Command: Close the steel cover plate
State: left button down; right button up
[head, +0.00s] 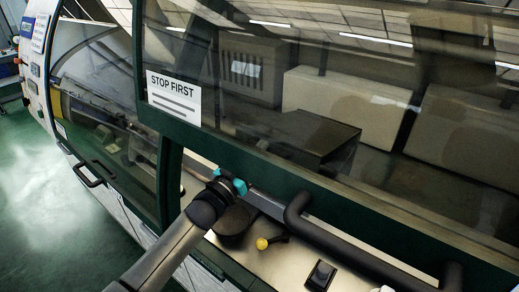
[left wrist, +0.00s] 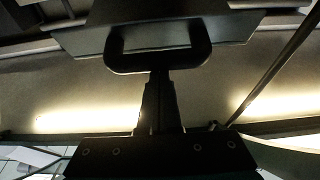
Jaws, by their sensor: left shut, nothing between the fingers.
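My left gripper (head: 238,186) reaches in from the lower left of the head view, with teal parts by the lower edge of the dark green window frame. Its fingers (left wrist: 160,82) look closed together in the left wrist view, with nothing between them. Their tips are at the lower bar of a dark looped handle (left wrist: 158,69); I cannot tell whether they touch it. The handle is on a dark, tilted plate (left wrist: 85,40), which may be the steel cover plate. In the head view I cannot pick out this plate or its handle for sure. My right gripper is not in view.
A glazed hood with a "STOP FIRST" sign (head: 173,98) fills the upper right. A thick black bar (head: 350,250) runs along its front. Below are a yellow knob (head: 262,243) and a black switch (head: 321,274). Open green floor (head: 45,205) is at left.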

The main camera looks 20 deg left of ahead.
pick_arm(q)
notch_tip(320, 180, down, 9)
jog(key=s+b, duration=0.1)
jog(key=b, duration=0.7)
jog(key=shift+s+a+t, duration=0.25)
jog(key=shift+a+t, duration=0.05)
